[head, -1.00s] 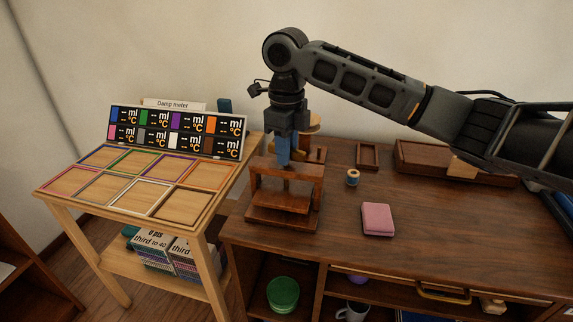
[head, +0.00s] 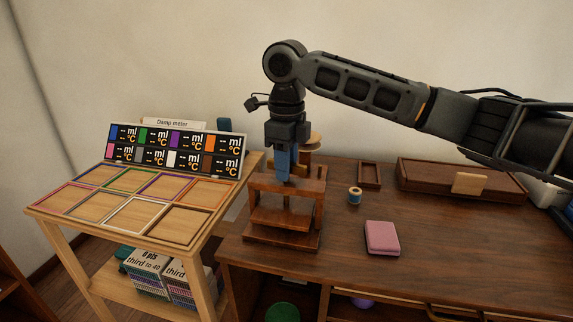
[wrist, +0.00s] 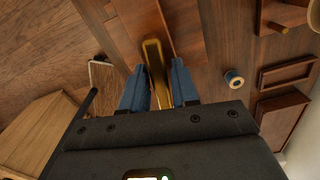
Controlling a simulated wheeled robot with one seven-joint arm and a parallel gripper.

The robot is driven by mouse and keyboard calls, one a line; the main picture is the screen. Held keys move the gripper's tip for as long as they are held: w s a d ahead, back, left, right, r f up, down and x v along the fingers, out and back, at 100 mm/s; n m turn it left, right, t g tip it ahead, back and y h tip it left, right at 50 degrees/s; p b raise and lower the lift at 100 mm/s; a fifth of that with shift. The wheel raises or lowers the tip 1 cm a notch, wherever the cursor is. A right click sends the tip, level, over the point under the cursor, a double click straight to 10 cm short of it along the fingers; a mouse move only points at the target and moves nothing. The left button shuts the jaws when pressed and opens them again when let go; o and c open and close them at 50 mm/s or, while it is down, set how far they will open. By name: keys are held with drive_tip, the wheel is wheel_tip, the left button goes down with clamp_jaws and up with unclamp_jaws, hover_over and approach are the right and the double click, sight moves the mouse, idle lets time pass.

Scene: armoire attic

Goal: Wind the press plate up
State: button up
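The wooden press (head: 264,238) stands at the left end of the dark desk. Its press plate (head: 280,217) sits between the crossbar (head: 262,182) and the base, with a gap above the base. My gripper (head: 284,176) points straight down just over the crossbar. In the wrist view a brass handle bar (wrist: 155,62) lies between the two blue fingers of my gripper (wrist: 160,84). The fingers are spread, one on each side of the bar, with a narrow gap showing. The screw under my gripper is mostly hidden in the head view.
A thread spool (head: 354,195), a pink block (head: 381,238), a small wooden tray (head: 370,173) and a long wooden box (head: 430,178) are on the desk to the right. A damp meter table (head: 190,220) stands close on the left. The desk front is clear.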

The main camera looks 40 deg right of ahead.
drive_tip(key=shift+o, duration=1.1)
drive_tip(key=shift+r+p, duration=0.35)
drive_tip(key=shift+r, duration=3.55)
